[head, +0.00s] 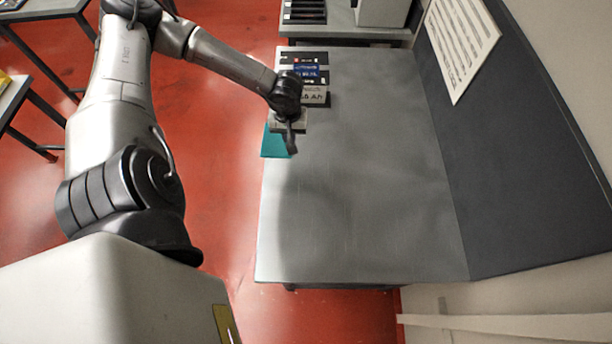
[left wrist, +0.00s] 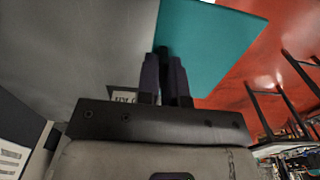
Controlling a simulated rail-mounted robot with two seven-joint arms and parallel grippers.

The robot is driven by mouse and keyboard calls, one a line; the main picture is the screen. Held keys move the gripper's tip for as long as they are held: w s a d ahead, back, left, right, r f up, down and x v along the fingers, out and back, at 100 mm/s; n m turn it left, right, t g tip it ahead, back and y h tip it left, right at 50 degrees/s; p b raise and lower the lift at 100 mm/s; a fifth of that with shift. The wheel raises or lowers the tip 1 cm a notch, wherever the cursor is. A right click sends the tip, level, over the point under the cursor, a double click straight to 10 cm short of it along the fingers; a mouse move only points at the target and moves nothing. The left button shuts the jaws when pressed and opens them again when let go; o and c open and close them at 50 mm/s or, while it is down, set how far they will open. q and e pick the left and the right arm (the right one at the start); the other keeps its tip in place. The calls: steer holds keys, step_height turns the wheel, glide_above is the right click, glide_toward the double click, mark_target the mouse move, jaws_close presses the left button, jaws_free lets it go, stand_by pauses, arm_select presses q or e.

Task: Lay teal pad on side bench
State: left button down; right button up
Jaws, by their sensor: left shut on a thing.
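The teal pad (head: 274,144) is a flat sheet at the left edge of the long grey bench (head: 360,180), partly covered by my left gripper (head: 291,148). In the left wrist view the teal pad (left wrist: 215,45) lies beyond the dark fingers of my left gripper (left wrist: 164,58), with grey bench top on one side and red floor on the other. The fingers are close together and shut on the pad's edge. Whether the pad touches the bench top is hard to tell. My right gripper is not in view.
Several labelled battery blocks (head: 312,95) stand in a row at the bench's far left edge, close to my left gripper. The bench's middle and near end are clear. Another bench (head: 10,98) stands at far left. A dark wall panel (head: 490,170) borders the right.

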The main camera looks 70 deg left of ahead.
arm_select(q)
steer(key=a+f+b, duration=0.1)
steer(key=s+a+f, duration=0.1)
steer(key=shift+s+a+f+b, duration=0.3)
steer(key=shift+a+f+b, duration=0.05)
steer(key=shift+b, duration=0.05)
steer(key=shift+f, duration=0.2)
glide_above(317, 170)
step_height(317, 170, down, 7)
steer(key=shift+d+r, duration=0.1)
steer(key=shift+r, duration=0.05)
steer(key=shift+f+p, duration=0.35)
steer(key=shift+f, duration=1.7)
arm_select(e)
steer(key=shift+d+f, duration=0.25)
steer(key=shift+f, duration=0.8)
arm_select(q)
steer(key=shift+f, duration=0.15)
steer(key=c, duration=1.3)
jaws_free()
steer(key=shift+o, duration=0.2)
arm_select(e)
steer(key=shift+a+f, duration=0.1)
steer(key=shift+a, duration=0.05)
